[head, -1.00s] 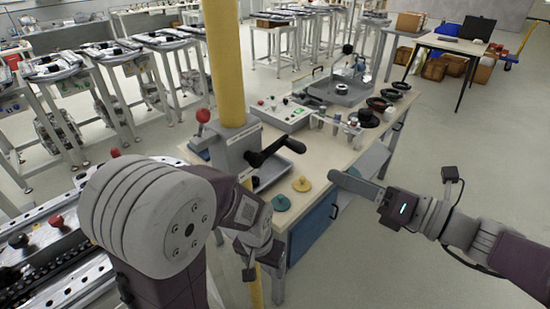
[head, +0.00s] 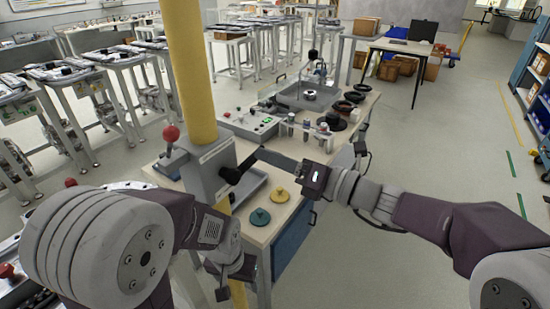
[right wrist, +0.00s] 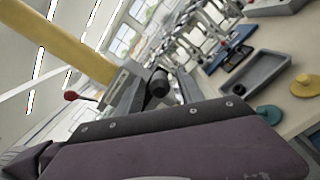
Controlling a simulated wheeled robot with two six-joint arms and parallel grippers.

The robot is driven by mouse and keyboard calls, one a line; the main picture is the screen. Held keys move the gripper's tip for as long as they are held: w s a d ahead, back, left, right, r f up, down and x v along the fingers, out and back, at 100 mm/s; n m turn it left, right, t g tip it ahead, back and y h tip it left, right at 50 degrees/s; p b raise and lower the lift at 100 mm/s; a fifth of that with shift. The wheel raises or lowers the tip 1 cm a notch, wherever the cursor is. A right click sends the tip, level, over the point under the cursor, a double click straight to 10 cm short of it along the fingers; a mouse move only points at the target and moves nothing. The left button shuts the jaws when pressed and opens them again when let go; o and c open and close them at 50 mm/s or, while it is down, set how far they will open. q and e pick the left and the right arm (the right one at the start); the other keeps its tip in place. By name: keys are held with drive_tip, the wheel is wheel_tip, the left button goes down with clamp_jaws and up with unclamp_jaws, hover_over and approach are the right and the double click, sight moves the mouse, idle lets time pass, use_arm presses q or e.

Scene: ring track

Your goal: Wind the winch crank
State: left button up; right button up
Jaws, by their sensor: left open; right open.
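The winch (head: 208,172) is a grey box on a yellow post, with a red-knobbed lever on its left. Its black crank (head: 243,166) points up and to the right. My right gripper (head: 266,154) reaches in from the right, open, its fingers at the outer end of the crank and covering the handle in the head view. In the right wrist view the black handle (right wrist: 158,82) shows just beyond my gripper, with the winch box (right wrist: 124,88) behind it. I cannot tell whether they touch. My left gripper (head: 226,286) hangs low by the post, open, fingertips hardly visible.
The workbench (head: 295,212) holds a grey tray, a green knob (head: 260,216), a yellow knob (head: 280,195), a control box (head: 250,124), vials and black rings. Rail stands fill the left. Floor on the right is clear.

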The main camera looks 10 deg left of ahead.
drive_tip(key=shift+a, duration=0.2)
drive_tip(key=shift+c, duration=0.4)
clamp_jaws()
drive_tip(key=shift+f, duration=0.1)
idle(0.7)
